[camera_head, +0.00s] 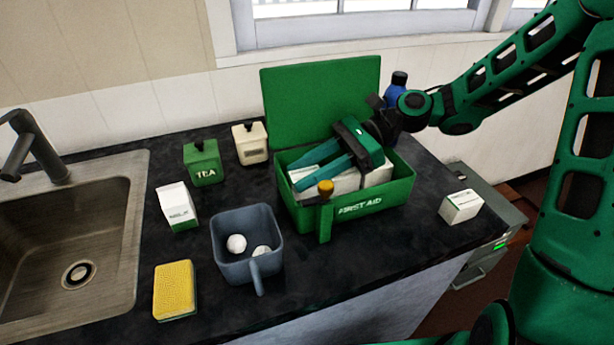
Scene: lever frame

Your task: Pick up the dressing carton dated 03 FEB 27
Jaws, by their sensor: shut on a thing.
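A green FIRST AID box (385,197) stands open on the dark counter, its lid upright behind it. White cartons lie inside; one (346,183) is near the middle, partly covered by my gripper. My gripper (300,172) reaches into the box from the right. Its teal fingers are shut on a white carton (303,174) at the left end of the box. Another white carton with a green band (461,207) stands alone on the counter to the right of the box. No date is readable on any carton.
A grey-blue pan (236,268) with white round things, a sponge (175,290), milk carton (177,207), TEA tin (202,161), cream tin (250,143) and blue bottle (399,85) stand around. The sink is left.

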